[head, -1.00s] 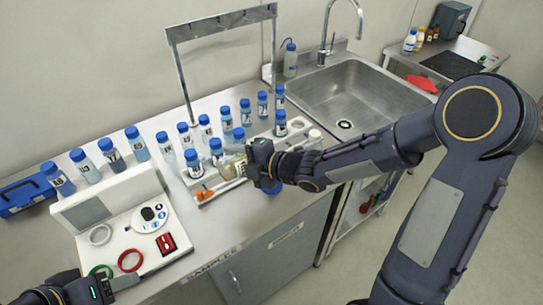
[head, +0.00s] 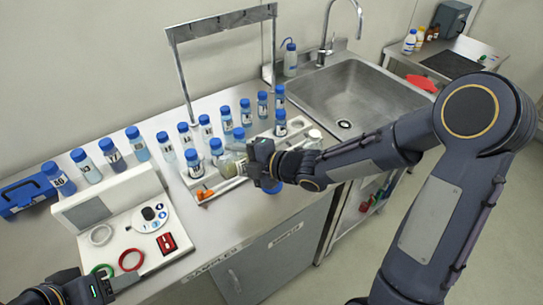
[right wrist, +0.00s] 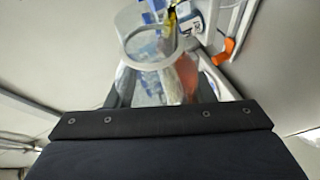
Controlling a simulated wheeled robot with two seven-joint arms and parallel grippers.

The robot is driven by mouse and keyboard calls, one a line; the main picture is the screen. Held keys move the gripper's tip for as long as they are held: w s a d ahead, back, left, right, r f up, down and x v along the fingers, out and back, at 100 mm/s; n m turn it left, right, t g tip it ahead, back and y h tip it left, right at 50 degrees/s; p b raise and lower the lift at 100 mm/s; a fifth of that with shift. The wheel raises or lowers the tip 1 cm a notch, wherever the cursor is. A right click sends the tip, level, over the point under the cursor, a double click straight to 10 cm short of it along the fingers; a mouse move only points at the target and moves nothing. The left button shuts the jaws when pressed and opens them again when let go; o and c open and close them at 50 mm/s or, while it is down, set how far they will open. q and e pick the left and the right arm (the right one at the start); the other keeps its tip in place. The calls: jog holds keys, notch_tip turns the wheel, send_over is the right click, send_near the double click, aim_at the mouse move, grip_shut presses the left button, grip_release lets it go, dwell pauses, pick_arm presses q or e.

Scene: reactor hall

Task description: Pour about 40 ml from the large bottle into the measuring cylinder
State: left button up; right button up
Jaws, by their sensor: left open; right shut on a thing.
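My right gripper (head: 246,165) is shut on a clear, wide-mouthed bottle (head: 232,165), which I take to be the large bottle. It lies tilted to the left above the front of the sample rack. In the right wrist view the bottle (right wrist: 160,82) shows its round open rim facing away from me, with no cap on it. I cannot make out its liquid level or any stream. The measuring cylinder cannot be told apart in either view; the bottle and my gripper cover part of the rack. My left gripper (head: 108,286) is open and empty at the lower left.
Several blue-capped bottles (head: 191,160) stand close around the held bottle. A white instrument (head: 120,225) with coloured rings is at the left. A metal frame (head: 220,22) rises behind; the sink (head: 345,95) is at the right.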

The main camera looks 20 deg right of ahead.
jog(key=f+n+h+b, duration=0.1)
jog(key=b, duration=0.2)
jog(key=shift+s+a+f, duration=0.1)
jog(key=shift+a+f, duration=0.05)
jog(key=shift+f, duration=0.05)
jog(key=shift+r+n+h, duration=0.25)
jog(key=shift+n+h, duration=0.15)
jog(key=shift+n, duration=0.1)
jog(key=shift+s, duration=0.1)
jog(key=f+b, duration=0.1)
jog(key=b, duration=0.2)
jog(key=shift+f+n+h, duration=0.15)
jog(key=shift+n+h, duration=0.25)
jog(key=shift+b, duration=0.35)
jog(key=shift+d, duration=0.2)
jog(key=shift+n, duration=0.3)
